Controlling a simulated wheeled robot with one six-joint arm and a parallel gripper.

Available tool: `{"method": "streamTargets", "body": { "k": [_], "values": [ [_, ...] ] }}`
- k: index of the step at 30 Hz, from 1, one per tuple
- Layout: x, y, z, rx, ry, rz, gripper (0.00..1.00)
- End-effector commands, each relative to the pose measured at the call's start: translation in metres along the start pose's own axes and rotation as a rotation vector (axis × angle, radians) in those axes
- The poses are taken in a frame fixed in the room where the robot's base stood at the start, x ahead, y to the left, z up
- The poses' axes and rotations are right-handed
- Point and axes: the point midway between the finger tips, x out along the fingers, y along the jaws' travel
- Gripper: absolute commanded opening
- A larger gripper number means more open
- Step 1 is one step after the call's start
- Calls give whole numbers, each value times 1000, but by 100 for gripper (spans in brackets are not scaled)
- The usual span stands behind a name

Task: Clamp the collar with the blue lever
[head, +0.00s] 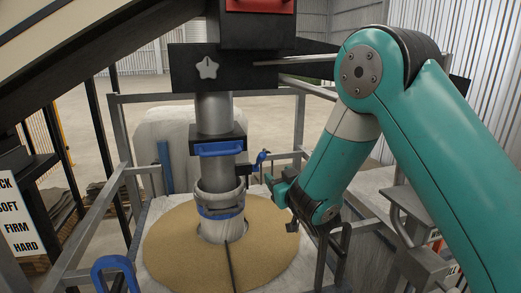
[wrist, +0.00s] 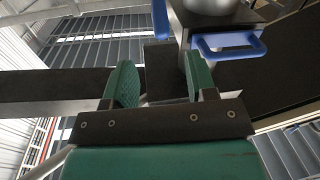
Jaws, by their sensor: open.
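The collar (head: 218,188) is a grey metal ring with a blue band around the lower end of an upright grey pipe (head: 214,115). A small blue lever (head: 262,158) stands up on a dark bracket at the collar's right. My gripper (head: 279,187) is just right of and below the lever, apart from the collar. In the wrist view, my gripper's two green fingers (wrist: 160,85) are spread with nothing held between them. A blue handle (wrist: 230,48) on a dark block shows right of the fingers there.
A blue handle (head: 220,148) sits on a black block above the collar. Grey frame rails (head: 95,215) stand around. Another blue handle (head: 116,268) is at the lower left.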

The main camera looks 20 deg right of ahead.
Motion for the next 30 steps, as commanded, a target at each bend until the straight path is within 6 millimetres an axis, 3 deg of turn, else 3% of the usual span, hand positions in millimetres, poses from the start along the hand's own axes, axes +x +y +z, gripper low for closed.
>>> {"method": "streamTargets", "body": {
  "k": [1, 8, 18, 24, 30],
  "values": [
    [7, 2, -8, 1, -2, 2, 52],
    [42, 3, -7, 2, -2, 3, 52],
    [107, 1, -2, 0, -1, 1, 52],
    [127, 1, 0, 0, -1, 1, 52],
    [132, 1, 0, 0, -1, 1, 52]
  ]
}}
